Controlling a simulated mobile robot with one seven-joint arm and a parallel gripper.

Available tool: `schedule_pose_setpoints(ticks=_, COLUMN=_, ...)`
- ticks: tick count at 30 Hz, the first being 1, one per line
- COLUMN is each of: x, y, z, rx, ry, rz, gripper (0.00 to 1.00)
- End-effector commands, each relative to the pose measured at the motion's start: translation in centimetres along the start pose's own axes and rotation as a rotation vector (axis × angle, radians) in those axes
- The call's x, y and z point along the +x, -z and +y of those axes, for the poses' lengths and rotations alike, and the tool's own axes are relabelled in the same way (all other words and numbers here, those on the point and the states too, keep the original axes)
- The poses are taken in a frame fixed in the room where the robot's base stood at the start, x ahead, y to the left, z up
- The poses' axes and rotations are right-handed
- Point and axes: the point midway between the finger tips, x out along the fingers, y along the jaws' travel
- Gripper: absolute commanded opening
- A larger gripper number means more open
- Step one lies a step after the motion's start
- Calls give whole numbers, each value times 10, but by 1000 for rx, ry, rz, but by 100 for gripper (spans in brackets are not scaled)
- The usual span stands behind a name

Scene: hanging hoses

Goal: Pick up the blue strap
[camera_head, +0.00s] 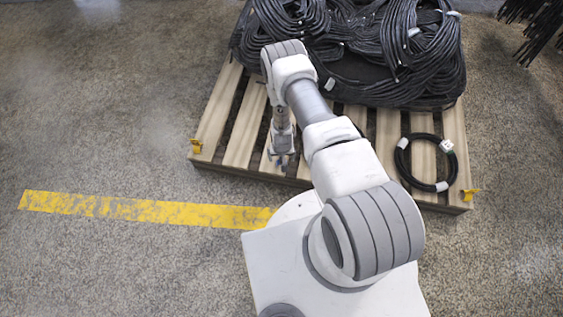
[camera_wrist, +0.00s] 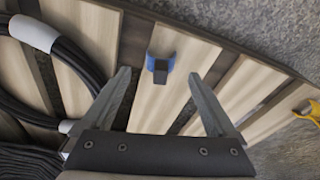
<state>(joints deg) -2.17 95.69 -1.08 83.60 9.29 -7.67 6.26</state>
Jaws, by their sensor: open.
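The blue strap (camera_wrist: 159,65) is a small blue piece with a dark block on it, lying on a pallet slat in the wrist view. It shows ahead of my gripper (camera_wrist: 161,103), between the lines of the two fingers. My gripper is open and empty, its grey fingers apart and not touching the strap. In the head view my gripper (camera_head: 281,158) hangs over the front part of the pallet.
The wooden pallet (camera_head: 237,118) carries a large heap of black hoses (camera_head: 350,45) at the back. A coiled black hose (camera_head: 402,165) with white bands lies at its front right. Yellow brackets (camera_head: 196,146) sit at the front corners. Open floor with a yellow line (camera_head: 150,210) lies at left.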

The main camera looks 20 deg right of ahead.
Motion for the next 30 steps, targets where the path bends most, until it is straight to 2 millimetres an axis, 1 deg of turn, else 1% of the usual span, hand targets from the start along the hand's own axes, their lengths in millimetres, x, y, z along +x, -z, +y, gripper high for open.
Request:
schedule_pose_setpoints(ticks=1, x=13, y=-1, z=0, rx=0, ry=0, rz=1, gripper=92)
schedule_pose_setpoints(ticks=4, x=28, y=-2, z=0, rx=0, ry=0, rz=0, gripper=92)
schedule_pose_setpoints(ticks=6, x=34, y=-1, z=0, rx=0, ry=0, rz=0, gripper=92)
schedule_pose_setpoints(ticks=13, x=34, y=0, z=-1, rx=0, ry=0, rz=0, gripper=92)
schedule_pose_setpoints(ticks=14, x=34, y=0, z=-1, rx=0, ry=0, rz=0, gripper=91)
schedule_pose_setpoints(ticks=15, x=34, y=0, z=0, rx=0, ry=0, rz=0, gripper=84)
schedule_pose_setpoints(ticks=20, x=34, y=0, z=-1, rx=0, ry=0, rz=0, gripper=55)
schedule_pose_setpoints(ticks=21, x=34, y=0, z=-1, rx=0, ry=0, rz=0, gripper=48)
schedule_pose_setpoints(ticks=23, x=34, y=0, z=-1, rx=0, ry=0, rz=0, gripper=37)
schedule_pose_setpoints(ticks=27, x=34, y=0, z=-1, rx=0, ry=0, rz=0, gripper=12)
schedule_pose_setpoints(ticks=28, x=34, y=0, z=-1, rx=0, ry=0, rz=0, gripper=6)
schedule_pose_setpoints(ticks=30, x=34, y=0, z=-1, rx=0, ry=0, rz=0, gripper=4)
